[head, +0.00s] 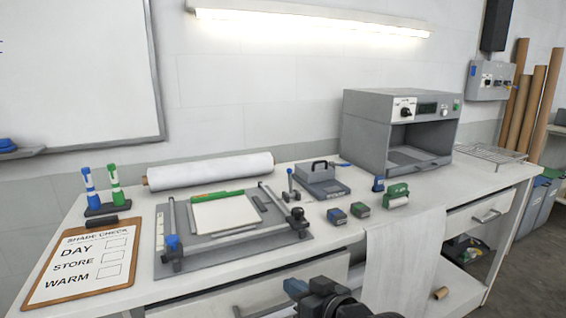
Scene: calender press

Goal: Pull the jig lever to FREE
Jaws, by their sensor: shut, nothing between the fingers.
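The jig is a grey plate (215,262) with two metal side rails and a front crossbar, lying on the bench left of centre. A white sheet (224,214) with a green strip along its back edge lies on it. A blue-topped post (173,243) stands at the jig's front left corner, and a black-knobbed clamp piece (297,216) at its right end. I cannot tell which part is the lever, and no FREE mark is readable. My gripper (298,288) is at the bottom edge, in front of the bench and apart from the jig. It looks shut and empty, partly cut off.
A clipboard (84,262) lies left of the jig, with two markers (102,190) behind it. A white roll (210,170) lies behind the jig. A cloth (400,260) hangs over the front edge.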

